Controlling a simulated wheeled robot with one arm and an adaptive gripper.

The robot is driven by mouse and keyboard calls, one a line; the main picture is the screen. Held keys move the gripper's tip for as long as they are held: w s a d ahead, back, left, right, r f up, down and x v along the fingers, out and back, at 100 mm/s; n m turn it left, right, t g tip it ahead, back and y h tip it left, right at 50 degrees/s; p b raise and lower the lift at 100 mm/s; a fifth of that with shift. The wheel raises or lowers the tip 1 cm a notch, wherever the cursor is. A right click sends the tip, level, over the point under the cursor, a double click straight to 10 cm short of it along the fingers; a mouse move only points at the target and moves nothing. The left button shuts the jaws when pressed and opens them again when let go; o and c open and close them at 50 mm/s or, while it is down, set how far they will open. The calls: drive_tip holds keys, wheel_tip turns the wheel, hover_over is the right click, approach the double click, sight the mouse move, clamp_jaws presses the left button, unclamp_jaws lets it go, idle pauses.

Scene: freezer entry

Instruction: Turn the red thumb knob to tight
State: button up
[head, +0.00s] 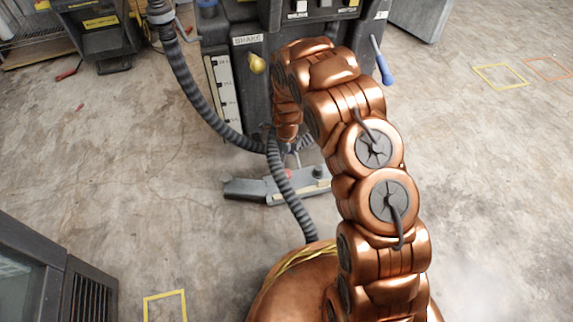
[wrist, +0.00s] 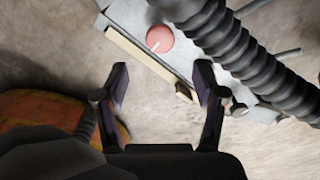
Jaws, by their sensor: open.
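The red thumb knob (wrist: 160,39) shows in the wrist view as a round, pinkish-red disc with a pale pointer line toward its lower left. It sits on a light grey metal plate (wrist: 128,12). In the head view the knob is a small reddish spot (head: 289,174) on the low grey unit (head: 246,189). My gripper (wrist: 161,76) is open, with nothing between its dark fingers. In the wrist view the knob lies beyond the fingertips, apart from them. In the head view my gripper (head: 290,150) points down above the unit, partly hidden by my arm.
A ribbed dark hose (wrist: 232,42) crosses the plate right of the knob. A pale strip (wrist: 140,60) runs along the plate's near edge. Floor on both sides is mostly clear.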

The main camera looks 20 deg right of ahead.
drive_tip(key=shift+r, duration=1.8)
drive_tip(key=s+d+r+n+p, duration=0.1)
drive_tip(key=s+r+n+p, duration=0.5)
drive_tip(key=r, duration=0.8)
drive_tip(key=s+r+n+p, duration=0.1)
drive_tip(key=s+r+p, duration=0.2)
drive_tip(key=r+p, duration=0.75)
drive_tip(key=s+d+r+n+p, duration=0.1)
drive_tip(key=s+r+n+p, duration=0.35)
drive_tip(key=r, duration=1.25)
drive_tip(key=s+a+r+n+g+p, duration=0.1)
drive_tip(key=s+r+n+p, duration=0.7)
drive_tip(key=s+r+p, duration=0.3)
drive_tip(key=s+a+r+n+p, duration=0.1)
drive_tip(key=s+r+n+p, duration=0.6)
drive_tip(key=s+r+p, duration=0.5)
drive_tip(key=s+r, duration=0.5)
drive_tip(key=r, duration=0.6)
drive_tip(key=shift+n+g, duration=0.35)
drive_tip(key=shift+g, duration=0.05)
